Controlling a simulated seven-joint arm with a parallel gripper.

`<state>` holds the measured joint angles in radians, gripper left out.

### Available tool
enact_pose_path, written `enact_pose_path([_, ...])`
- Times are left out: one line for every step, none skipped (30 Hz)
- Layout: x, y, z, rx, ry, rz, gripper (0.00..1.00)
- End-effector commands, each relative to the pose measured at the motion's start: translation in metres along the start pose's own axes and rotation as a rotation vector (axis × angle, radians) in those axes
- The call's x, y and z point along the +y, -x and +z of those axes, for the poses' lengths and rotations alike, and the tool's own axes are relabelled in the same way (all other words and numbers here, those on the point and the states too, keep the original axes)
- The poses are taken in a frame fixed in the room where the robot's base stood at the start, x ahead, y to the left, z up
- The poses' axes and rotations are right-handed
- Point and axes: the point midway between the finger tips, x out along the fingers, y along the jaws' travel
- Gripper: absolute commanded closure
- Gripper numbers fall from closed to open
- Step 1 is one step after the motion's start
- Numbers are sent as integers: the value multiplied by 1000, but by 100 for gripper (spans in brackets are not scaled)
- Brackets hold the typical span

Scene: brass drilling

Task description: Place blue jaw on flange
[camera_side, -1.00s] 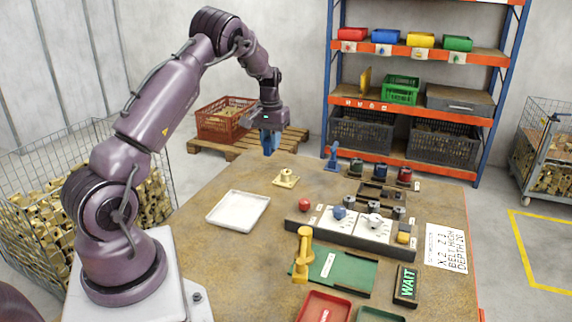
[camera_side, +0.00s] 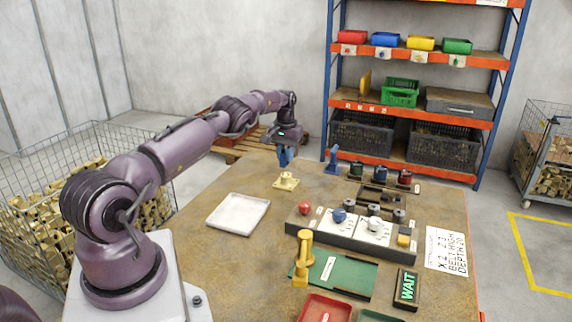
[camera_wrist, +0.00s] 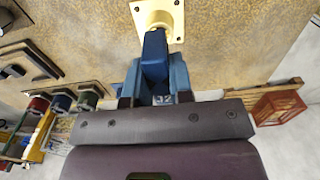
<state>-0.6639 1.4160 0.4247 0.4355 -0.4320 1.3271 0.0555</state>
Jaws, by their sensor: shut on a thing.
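The blue jaw (camera_side: 287,156) hangs below my gripper (camera_side: 286,146) in the side view. My gripper is shut on it. The flange (camera_side: 286,181) is a pale brass plate with a raised boss, lying on the bench just below the jaw, with a small gap seen between them. In the wrist view the blue jaw (camera_wrist: 155,55) points toward the flange (camera_wrist: 158,14) and overlaps its near side. My gripper (camera_wrist: 155,88) shows behind the jaw, its fingers on either side of it. Whether jaw and flange touch cannot be told from the wrist view.
A white tray (camera_side: 238,214) lies left of the flange. A blue clamp-like stand (camera_side: 333,160) and several coloured spools (camera_side: 380,172) stand to the right. A control panel (camera_side: 352,228) and a yellow lever (camera_side: 303,258) are nearer. The bench around the flange is clear.

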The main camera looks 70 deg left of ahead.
Motion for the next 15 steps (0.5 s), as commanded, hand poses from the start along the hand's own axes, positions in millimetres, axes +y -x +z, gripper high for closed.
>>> enact_pose_path([0, -2, -1, 0, 0, 0, 100])
enact_pose_path([0, -2, -2, 1, 0, 0, 100])
enact_pose_path([0, -5, -2, 1, -1, 0, 100])
enact_pose_path([0, -6, -3, 0, -3, 0, 100])
enact_pose_path([0, -8, -3, -1, -4, 0, 100])
enact_pose_path([1, -15, -2, -3, -4, 0, 100])
enact_pose_path([0, -21, -2, -4, -3, 0, 100])
enact_pose_path([1, -25, -2, -3, -3, -1, 100])
enact_pose_path([1, -30, -2, -2, -3, 0, 100])
enact_pose_path([1, -33, -2, -1, -3, 0, 100])
enact_pose_path([1, -34, -2, 0, -3, 0, 100])
enact_pose_path([1, -36, -2, 2, -3, 1, 100])
enact_pose_path([1, -36, -2, 2, -3, 1, 100])
enact_pose_path([1, -36, -2, 2, -3, 1, 100])
enact_pose_path([1, -36, -2, 2, -3, 1, 100])
